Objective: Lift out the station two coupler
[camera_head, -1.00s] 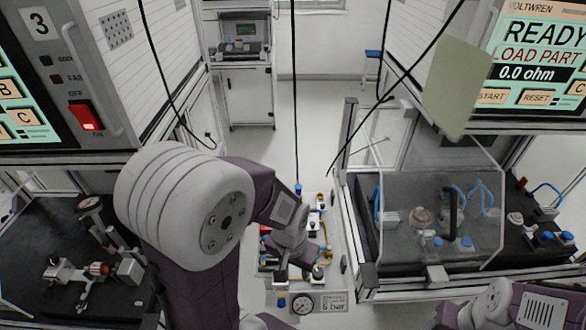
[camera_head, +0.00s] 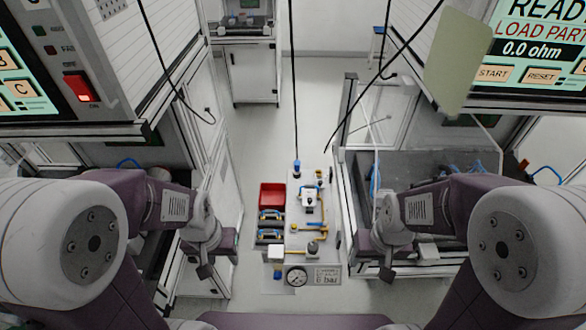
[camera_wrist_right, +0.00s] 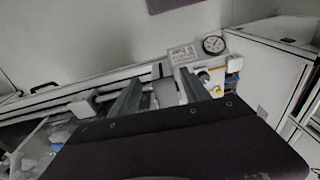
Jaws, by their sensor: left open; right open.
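A pneumatic panel (camera_head: 300,262) with a gauge, yellow piping and several fittings stands in the middle of the head view. I cannot tell which part is the station two coupler; no fitting carries a readable station label. My left gripper (camera_head: 205,270) hangs left of the panel, apart from it, open and empty. My right gripper (camera_head: 387,272) hangs right of the panel, in front of the right station, open and empty. In the right wrist view, its fingers (camera_wrist_right: 158,95) show with part of the panel (camera_wrist_right: 182,54) beyond them.
The right station (camera_head: 430,165) has a clear guard, partly hidden by my arm. Cables hang overhead.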

